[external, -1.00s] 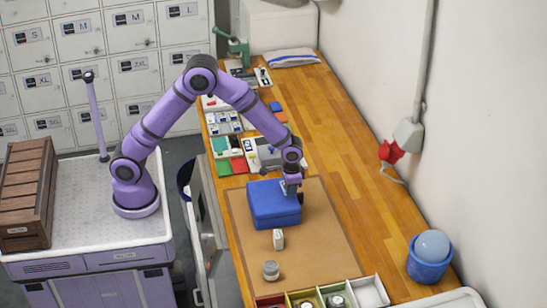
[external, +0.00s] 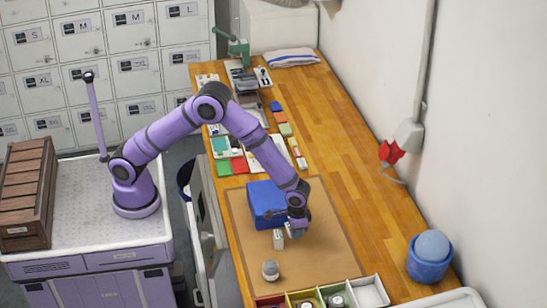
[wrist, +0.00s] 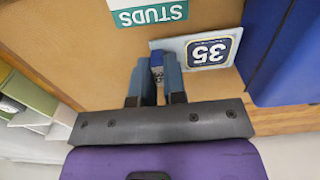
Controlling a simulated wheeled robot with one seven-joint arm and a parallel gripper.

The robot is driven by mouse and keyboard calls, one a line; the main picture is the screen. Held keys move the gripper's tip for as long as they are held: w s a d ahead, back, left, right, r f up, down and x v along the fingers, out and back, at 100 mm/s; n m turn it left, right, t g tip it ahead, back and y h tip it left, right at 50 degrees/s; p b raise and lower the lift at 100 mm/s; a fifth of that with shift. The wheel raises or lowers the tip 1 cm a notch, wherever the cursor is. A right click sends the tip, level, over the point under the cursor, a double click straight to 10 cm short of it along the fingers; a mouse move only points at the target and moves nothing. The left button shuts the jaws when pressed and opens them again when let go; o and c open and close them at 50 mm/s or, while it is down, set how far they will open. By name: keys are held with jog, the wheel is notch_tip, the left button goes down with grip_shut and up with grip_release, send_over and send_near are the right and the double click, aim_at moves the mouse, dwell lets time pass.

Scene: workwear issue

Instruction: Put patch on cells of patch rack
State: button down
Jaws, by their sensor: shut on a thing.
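My gripper (external: 294,232) is low over the brown mat, just beside the blue box (external: 262,203). In the wrist view, my gripper (wrist: 157,72) is closed on a small blue piece (wrist: 157,59), mostly hidden between the fingers. It may be a patch, but I cannot tell for sure. A pale card with a navy "35" badge (wrist: 207,51) shows right at the fingertips; whether it is part of the held piece is unclear. The blue box also shows at the right of the wrist view (wrist: 288,55). I cannot clearly identify the patch rack; coloured squares (external: 238,166) lie farther back on the bench.
A "STUDS" label (wrist: 150,12) shows near my gripper. Coloured bins (external: 305,297) line the front. A blue bucket (external: 428,268) stands right. The bench's right side is mostly clear.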

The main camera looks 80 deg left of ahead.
aim_at(296, 243)
jog(key=shift+f, duration=1.85)
jog(key=shift+f, duration=0.1)
jog(key=c, duration=1.2)
grip_release()
notch_tip(296, 243, up, 12)
jog(key=shift+r, duration=0.1)
jog(key=s+a+r+t, duration=0.1)
jog(key=s+a+r, duration=0.5)
jog(key=a+r, duration=0.4)
jog(key=s+a+r+t, duration=0.1)
jog(key=s+a+r, duration=0.6)
jog(key=r, duration=0.6)
jog(key=s+a+r, duration=0.1)
jog(key=s+a, duration=0.2)
jog(key=s+a+r+t, duration=0.1)
jog(key=s+a+r, duration=0.1)
jog(key=s+a, duration=0.1)
jog(key=s+a+r+t, duration=0.1)
jog(key=s+a, duration=0.2)
jog(key=s, duration=0.2)
jog(key=shift+s+r, duration=0.15)
jog(key=shift+s, duration=0.05)
jog(key=shift+o, duration=0.6)
jog(key=s+a+f+t, duration=0.1)
jog(key=s+a, duration=0.2)
jog(key=s, duration=0.8)
jog(key=shift+a, duration=0.3)
